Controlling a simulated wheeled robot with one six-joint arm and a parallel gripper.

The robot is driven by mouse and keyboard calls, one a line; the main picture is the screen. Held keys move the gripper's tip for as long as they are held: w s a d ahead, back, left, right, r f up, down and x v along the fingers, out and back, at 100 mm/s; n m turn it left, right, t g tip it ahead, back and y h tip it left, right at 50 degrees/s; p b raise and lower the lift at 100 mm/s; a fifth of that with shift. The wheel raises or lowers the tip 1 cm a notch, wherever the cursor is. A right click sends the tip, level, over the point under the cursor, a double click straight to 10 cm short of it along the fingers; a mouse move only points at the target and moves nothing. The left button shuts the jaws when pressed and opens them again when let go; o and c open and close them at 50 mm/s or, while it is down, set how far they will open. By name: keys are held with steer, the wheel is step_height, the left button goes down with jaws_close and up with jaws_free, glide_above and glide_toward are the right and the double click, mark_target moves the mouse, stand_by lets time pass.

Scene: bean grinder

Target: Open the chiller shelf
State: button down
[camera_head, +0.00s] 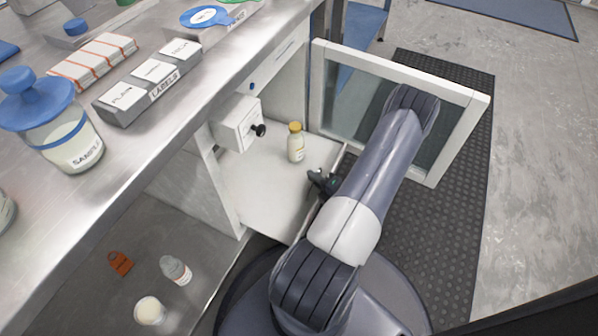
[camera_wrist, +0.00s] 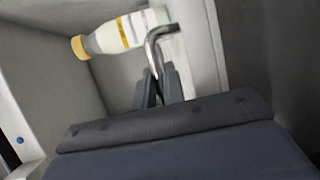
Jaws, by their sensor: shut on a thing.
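The chiller shelf (camera_head: 262,192) is a flat white tray low in the cabinet under the counter. Its front edge appears to stand out past the cabinet's side panel. A bottle with a yellow cap (camera_head: 296,146) stands upright on the shelf and also shows in the wrist view (camera_wrist: 115,35). My gripper (camera_head: 322,182) is at the shelf's front edge. In the wrist view, its fingers (camera_wrist: 158,88) are shut on a bent metal handle (camera_wrist: 157,50). The fingers hide part of the handle. The glass chiller door (camera_head: 345,105) stands open.
A white box with a black knob (camera_head: 238,124) is above the shelf at left. My arm passes in front of the open door. The steel counter (camera_head: 190,95) overhangs at left. A small bottle (camera_head: 175,270) and a white-topped jar (camera_head: 149,310) stand low at left.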

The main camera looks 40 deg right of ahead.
steer(key=s+d, duration=0.2)
steer(key=s, duration=0.5)
steer(key=shift+s+d, duration=0.35)
steer(key=shift+s, duration=0.05)
steer(key=c, duration=1.8)
jaws_free()
steer(key=s+p, duration=0.1)
steer(key=s, duration=0.2)
steer(key=s+r+p, duration=0.1)
steer(key=s, duration=0.3)
steer(key=s+r+p, duration=0.1)
steer(key=s, duration=0.2)
steer(key=shift+s+a, duration=0.3)
steer(key=shift+w+f, duration=0.1)
steer(key=shift+w, duration=0.05)
